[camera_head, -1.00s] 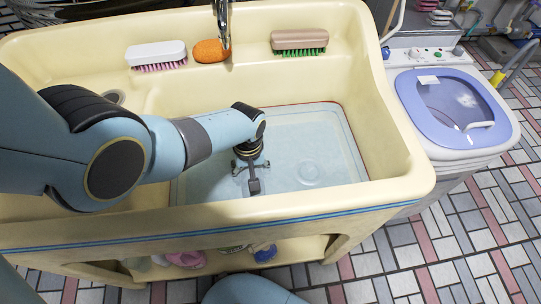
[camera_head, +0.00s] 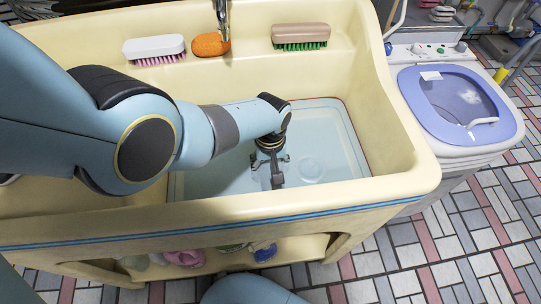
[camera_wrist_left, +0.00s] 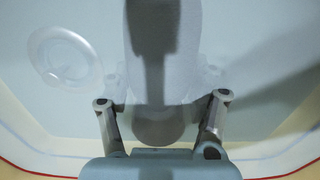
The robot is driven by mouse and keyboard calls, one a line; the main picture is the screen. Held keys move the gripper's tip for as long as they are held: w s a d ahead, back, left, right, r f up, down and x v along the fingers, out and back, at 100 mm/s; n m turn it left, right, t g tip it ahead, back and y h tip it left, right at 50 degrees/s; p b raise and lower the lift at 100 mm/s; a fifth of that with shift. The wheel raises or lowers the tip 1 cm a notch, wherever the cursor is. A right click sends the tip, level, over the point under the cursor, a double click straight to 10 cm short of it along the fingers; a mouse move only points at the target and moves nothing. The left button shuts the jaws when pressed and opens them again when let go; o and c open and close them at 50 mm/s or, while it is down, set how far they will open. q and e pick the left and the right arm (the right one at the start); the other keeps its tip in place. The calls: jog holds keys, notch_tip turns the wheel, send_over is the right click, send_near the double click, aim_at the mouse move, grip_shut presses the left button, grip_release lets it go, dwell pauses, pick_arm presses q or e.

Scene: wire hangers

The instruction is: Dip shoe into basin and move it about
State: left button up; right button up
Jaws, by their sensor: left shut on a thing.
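The cream basin (camera_head: 330,205) holds pale blue water (camera_head: 325,145) in its deep part. My left gripper (camera_head: 270,163) points down inside the basin, right of the middle, low over or in the water. In the left wrist view its fingers (camera_wrist_left: 162,108) stand on both sides of a pale grey shoe (camera_wrist_left: 187,60) with a dark middle strip, and they are shut on it. In the head view the shoe is mostly hidden by the gripper and wrist. How deep it sits is unclear. My right gripper is not in view.
A white brush (camera_head: 153,47), an orange sponge (camera_head: 211,44) and a brown brush with green bristles (camera_head: 300,35) lie on the basin's back ledge. A tap (camera_head: 222,15) hangs above. A washing machine (camera_head: 455,105) stands at right. The basin's right end is clear.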

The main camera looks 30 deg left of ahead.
pick_arm(q)
jog(key=o, duration=1)
jog(key=c, duration=1)
notch_tip(320, 180, up, 15)
jog(key=p, duration=1.4)
